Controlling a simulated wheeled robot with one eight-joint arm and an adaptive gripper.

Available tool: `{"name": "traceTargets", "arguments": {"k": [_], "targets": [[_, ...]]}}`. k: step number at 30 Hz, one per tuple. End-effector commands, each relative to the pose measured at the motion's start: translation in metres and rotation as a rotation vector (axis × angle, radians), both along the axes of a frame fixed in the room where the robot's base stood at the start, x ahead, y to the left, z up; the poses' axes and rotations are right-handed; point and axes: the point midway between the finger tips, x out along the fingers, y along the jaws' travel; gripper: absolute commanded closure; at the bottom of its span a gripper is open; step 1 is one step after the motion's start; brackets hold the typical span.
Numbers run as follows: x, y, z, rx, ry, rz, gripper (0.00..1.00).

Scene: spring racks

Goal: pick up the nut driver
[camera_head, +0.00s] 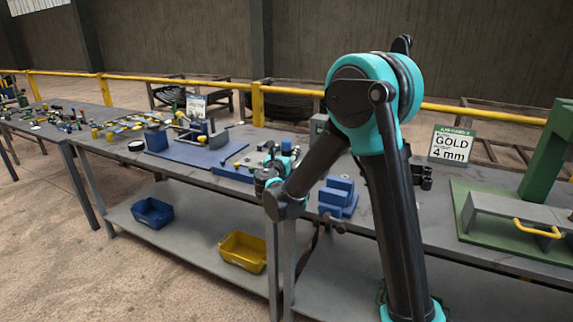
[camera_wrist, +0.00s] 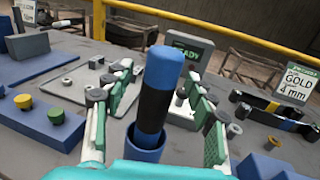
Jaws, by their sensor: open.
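The nut driver (camera_wrist: 157,95) has a blue and black handle. In the wrist view it stands almost upright, leaning slightly, in a round blue holder (camera_wrist: 146,148). My gripper (camera_wrist: 158,88) is open, with one teal-padded finger on each side of the handle. A gap shows between the handle and each finger, so neither appears to touch it. In the head view my gripper (camera_head: 274,172) is over the middle bench, and the blue top of the nut driver (camera_head: 286,146) shows just behind it. The driver's lower end is hidden in the holder.
A blue block with yellow and green knobs (camera_wrist: 38,128) lies left of my gripper. A small screen (camera_wrist: 190,52) stands behind, and a "GOLD 4 mm" sign (camera_head: 450,146) stands to the right. Blue blocks (camera_head: 338,197) sit close by. Bins are on the lower shelf (camera_head: 195,238).

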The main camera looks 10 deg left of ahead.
Motion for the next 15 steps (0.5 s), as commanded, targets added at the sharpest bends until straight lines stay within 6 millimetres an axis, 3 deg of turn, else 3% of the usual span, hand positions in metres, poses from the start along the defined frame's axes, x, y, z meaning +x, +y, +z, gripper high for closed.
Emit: {"name": "traceTargets", "arguments": {"k": [3,9,15], "targets": [[0.0098,-0.0014,-0.0002,0.000,0.000,0.000,0.44],[0.0098,-0.0012,-0.0001,0.000,0.000,0.001,0.45],[0.0096,-0.0012,-0.0001,0.000,0.000,0.001,0.70]]}}
